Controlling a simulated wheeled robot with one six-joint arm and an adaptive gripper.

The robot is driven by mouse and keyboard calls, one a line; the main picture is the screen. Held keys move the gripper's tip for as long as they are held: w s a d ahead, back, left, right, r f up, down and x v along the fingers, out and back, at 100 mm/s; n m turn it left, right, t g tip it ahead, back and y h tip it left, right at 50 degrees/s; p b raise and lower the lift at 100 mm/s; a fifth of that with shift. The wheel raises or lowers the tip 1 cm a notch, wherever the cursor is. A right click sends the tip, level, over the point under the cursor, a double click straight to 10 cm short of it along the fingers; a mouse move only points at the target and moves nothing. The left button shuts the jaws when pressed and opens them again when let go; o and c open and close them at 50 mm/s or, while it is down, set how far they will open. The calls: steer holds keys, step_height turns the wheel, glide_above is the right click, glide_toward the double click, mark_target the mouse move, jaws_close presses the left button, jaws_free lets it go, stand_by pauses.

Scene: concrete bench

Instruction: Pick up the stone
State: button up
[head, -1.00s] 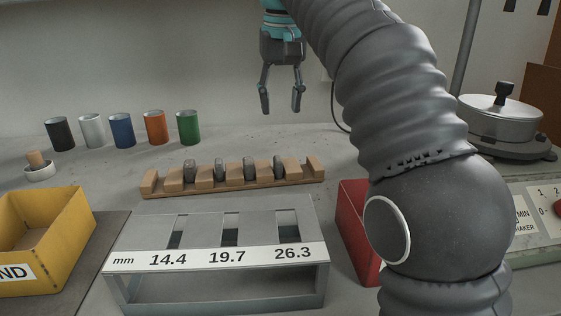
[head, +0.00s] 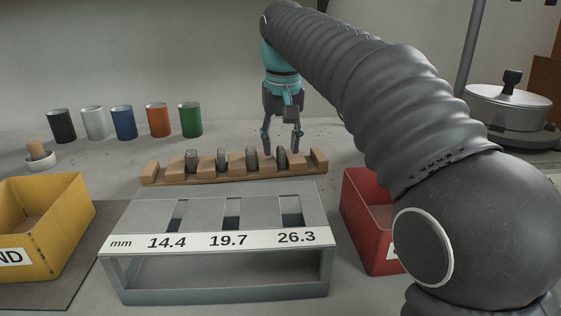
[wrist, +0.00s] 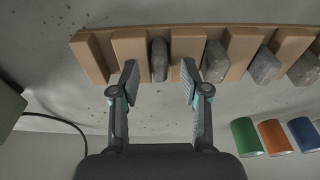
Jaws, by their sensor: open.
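Several grey stones stand in the slots of a wooden rack (head: 157,176) on the bench. The rightmost stone (head: 281,159) in the head view is the leftmost one in the wrist view (wrist: 159,60). My gripper (head: 281,146) is over that end of the rack, pointing down. In the wrist view my gripper (wrist: 158,76) is open, with a finger on each side of this stone and gaps on both sides. I cannot tell how far down beside it the fingertips reach. The other stones, such as the one beside it (wrist: 215,61), are outside the fingers.
A grey gauge stand (head: 215,240) marked 14.4, 19.7 and 26.3 is in front of the rack. A yellow bin (head: 70,225) is at left, a red bin (head: 365,225) at right. Several coloured cups (head: 158,120) stand at back left. A lidded metal pot (head: 508,110) is at right.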

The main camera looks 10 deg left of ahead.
steer(key=shift+f, duration=0.5)
jaws_close()
